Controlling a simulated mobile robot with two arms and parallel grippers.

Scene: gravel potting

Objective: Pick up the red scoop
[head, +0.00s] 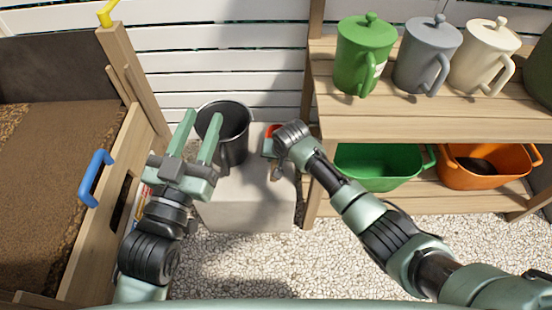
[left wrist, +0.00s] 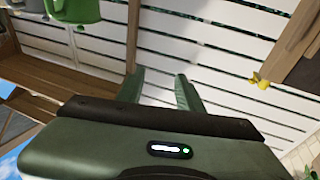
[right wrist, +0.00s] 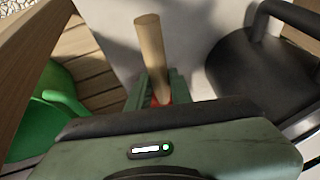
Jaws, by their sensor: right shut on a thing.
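The red scoop shows as a small red patch (head: 271,130) beside my right gripper (head: 269,149) in the head view, above the pale block. In the right wrist view its wooden handle (right wrist: 150,50) stands up between my right gripper's fingers (right wrist: 161,88), with a bit of red at their base. My right gripper is shut on the scoop. Most of the scoop's red part is hidden by the gripper, and I cannot tell whether it touches the block. My left gripper (head: 199,130) is open and empty, raised in front of the dark bucket; its fingers (left wrist: 159,92) also show apart in the left wrist view.
A dark bucket (head: 235,150) stands on the pale block (head: 245,205), left of the scoop. A wooden planter with soil (head: 60,180) and a blue handle (head: 95,178) is at left. Shelves at right hold lidded jugs (head: 365,55), a green tub (head: 375,168) and an orange tub (head: 490,168).

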